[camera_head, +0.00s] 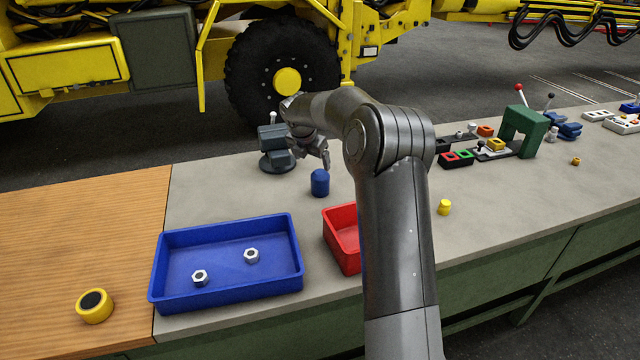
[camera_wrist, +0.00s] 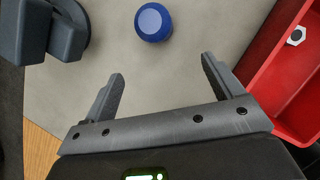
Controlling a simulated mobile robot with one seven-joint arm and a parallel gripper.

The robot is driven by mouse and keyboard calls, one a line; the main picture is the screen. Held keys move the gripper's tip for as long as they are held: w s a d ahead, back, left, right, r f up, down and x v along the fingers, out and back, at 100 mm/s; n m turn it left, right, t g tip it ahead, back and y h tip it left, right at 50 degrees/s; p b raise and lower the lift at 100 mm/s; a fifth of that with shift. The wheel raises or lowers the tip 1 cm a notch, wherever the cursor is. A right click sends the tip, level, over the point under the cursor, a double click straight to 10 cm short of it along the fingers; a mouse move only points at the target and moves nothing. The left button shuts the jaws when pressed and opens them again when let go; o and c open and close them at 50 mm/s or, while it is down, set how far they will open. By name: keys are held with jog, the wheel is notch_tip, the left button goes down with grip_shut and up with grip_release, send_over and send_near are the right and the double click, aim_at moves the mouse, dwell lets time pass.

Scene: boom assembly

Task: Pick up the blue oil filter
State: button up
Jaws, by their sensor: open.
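The blue oil filter (camera_head: 320,183) is a small dark blue cylinder standing upright on the grey bench top, left of the red bin. In the wrist view the blue oil filter (camera_wrist: 153,22) shows from above near the top edge, beyond the fingertips and roughly between their lines. My gripper (camera_head: 322,158) is just behind and above the filter in the head view. In the wrist view my gripper (camera_wrist: 163,68) is open, with nothing between its two fingers and a gap to the filter.
A grey vise-like device (camera_head: 277,148) stands left of the filter. A red bin (camera_head: 343,238) with a nut (camera_wrist: 296,36) is partly hidden behind my arm. A blue tray (camera_head: 220,232) holds two nuts. A yellow cylinder (camera_head: 444,207) stands right of my arm.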

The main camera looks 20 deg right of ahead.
jog(key=n, duration=0.2)
send_over(318, 175)
jog(key=s+a, duration=0.1)
jog(key=s, duration=0.1)
notch_tip(318, 175, down, 4)
jog(key=x, duration=0.4)
jog(key=shift+w+a+f, duration=0.15)
jog(key=shift+a+f, duration=0.05)
jog(key=shift+f, duration=0.25)
jog(key=shift+x, duration=2.95)
jog(key=shift+w+d+r, duration=0.1)
jog(key=shift+w+d, duration=0.05)
jog(key=shift+c, duration=0.6)
jog(key=c, duration=1.1)
jog(key=shift+c, duration=0.2)
jog(key=shift+r, duration=0.1)
